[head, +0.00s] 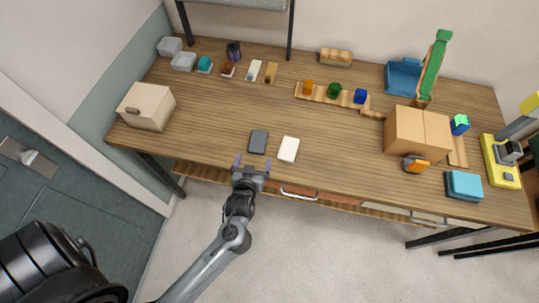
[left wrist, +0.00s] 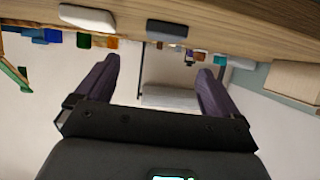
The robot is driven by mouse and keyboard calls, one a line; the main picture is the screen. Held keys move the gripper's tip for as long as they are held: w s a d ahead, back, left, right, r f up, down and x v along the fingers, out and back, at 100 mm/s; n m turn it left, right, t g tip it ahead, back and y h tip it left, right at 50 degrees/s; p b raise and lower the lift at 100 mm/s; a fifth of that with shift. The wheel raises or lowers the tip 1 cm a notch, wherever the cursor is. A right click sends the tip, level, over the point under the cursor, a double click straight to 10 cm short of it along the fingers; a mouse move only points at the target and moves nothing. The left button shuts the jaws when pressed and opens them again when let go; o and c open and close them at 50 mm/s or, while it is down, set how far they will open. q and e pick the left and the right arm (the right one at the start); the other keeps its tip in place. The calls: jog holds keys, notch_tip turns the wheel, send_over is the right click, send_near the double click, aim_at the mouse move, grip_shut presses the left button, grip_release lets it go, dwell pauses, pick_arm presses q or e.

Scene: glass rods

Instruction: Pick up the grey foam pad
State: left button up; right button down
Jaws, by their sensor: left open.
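The grey foam pad (head: 258,142) is a dark, flat rounded rectangle lying on the wooden table near its front edge. In the left wrist view the grey pad (left wrist: 167,28) shows near the top middle, beyond the fingertips. A white pad (head: 289,149) lies just right of it, with a gap between them; it also shows in the left wrist view (left wrist: 87,17). My left gripper (head: 251,162) is open and empty at the table's front edge, just in front of the grey pad and apart from it. My right gripper is not visible.
The wooden table (head: 215,125) is bare around the pads. A beige box (head: 147,106) stands at the left end. A cardboard box (head: 418,131) and a teal block (head: 463,186) stand to the right. Several small objects line the back. A drawer handle (head: 299,194) is below the front edge.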

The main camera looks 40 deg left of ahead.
pick_arm(q)
send_near(258, 140)
jog(key=x, duration=0.3)
jog(key=shift+w+d+b, duration=0.15)
jog(key=shift+w+b, duration=0.15)
jog(key=shift+b, duration=0.05)
jog(key=shift+a+x, duration=0.2)
jog(key=shift+x, duration=2.45)
jog(key=shift+s, duration=0.1)
jog(key=c, duration=1)
